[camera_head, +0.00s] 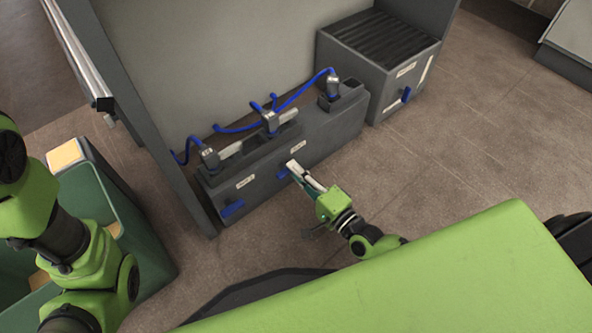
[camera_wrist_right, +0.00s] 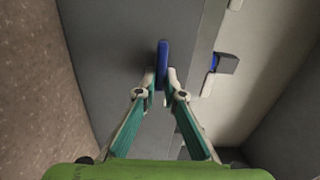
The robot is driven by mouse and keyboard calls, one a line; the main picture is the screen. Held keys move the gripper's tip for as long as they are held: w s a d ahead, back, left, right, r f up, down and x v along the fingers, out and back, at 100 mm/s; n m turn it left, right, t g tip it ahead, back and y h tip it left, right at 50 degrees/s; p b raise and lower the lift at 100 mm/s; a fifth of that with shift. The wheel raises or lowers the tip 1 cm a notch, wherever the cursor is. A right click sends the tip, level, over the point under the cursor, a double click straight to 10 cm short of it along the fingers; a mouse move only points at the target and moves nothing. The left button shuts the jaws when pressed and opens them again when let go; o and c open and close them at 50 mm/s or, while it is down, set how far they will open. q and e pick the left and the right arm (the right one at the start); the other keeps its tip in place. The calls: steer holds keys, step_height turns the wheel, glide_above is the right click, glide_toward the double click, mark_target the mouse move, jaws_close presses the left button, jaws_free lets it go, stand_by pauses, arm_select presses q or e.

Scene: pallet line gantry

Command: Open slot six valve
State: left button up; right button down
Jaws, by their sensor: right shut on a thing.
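A dark grey valve housing (camera_head: 325,133) stands low against a grey panel. A blue valve handle (camera_head: 283,174) sits on its front face, below a small white label (camera_head: 297,148) that is too small to read surely. My right gripper (camera_head: 292,170) is at this handle. In the right wrist view the blue handle (camera_wrist_right: 162,58) stands between the fingertips of my right gripper (camera_wrist_right: 160,83), which are shut on it. A second blue handle (camera_head: 232,209) is farther left on the housing, under another label (camera_head: 245,182). My left arm shows at the left, but its gripper does not.
Blue hoses (camera_head: 300,91) run to metal couplings on top of the housing. A grey ribbed box (camera_head: 380,62) with another blue handle (camera_head: 406,94) stands at the right. A green bin (camera_head: 125,215) is at the left. The floor right of the housing is clear.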

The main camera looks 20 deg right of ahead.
steer(key=shift+s+f, duration=0.1)
steer(key=shift+f, duration=0.05)
stand_by(0.4)
steer(key=c, duration=2.2)
jaws_free()
steer(key=shift+o, duration=0.3)
steer(key=v, duration=1.2)
